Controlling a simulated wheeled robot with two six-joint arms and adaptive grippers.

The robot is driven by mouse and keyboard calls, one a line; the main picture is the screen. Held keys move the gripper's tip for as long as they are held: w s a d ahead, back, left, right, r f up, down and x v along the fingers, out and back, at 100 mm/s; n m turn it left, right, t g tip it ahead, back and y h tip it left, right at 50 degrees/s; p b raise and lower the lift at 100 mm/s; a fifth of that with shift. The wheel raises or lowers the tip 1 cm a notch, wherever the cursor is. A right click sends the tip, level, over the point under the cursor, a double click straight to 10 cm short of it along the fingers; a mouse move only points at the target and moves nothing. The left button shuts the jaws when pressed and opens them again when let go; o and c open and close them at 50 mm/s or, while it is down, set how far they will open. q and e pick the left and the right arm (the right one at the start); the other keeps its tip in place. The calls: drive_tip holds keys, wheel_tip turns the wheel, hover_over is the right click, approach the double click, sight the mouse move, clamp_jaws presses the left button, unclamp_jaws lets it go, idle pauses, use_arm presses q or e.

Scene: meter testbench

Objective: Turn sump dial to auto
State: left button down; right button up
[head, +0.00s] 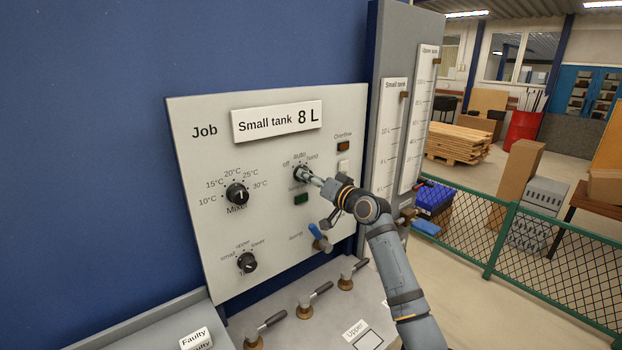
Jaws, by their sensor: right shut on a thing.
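The sump dial (299,172) is a dark round knob on the upright white panel (215,135), with the labels off, auto and hand around its top. My right gripper (307,175) reaches in from the right and is shut on this dial. The fingers cover much of the knob, so I cannot tell which label its pointer faces. The word below it is partly hidden. My left gripper is not in view.
A mixer dial (237,194) and a lower dial (247,263) sit to the left. A green button (301,199) is just below the sump dial, and a blue-handled valve (319,237) lower. Several levers, one a lever (313,300), stand on the bench. Tank gauges (391,135) rise to the right.

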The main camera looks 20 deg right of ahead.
drive_tip(key=o, duration=1.2)
drive_tip(key=v, duration=1.2)
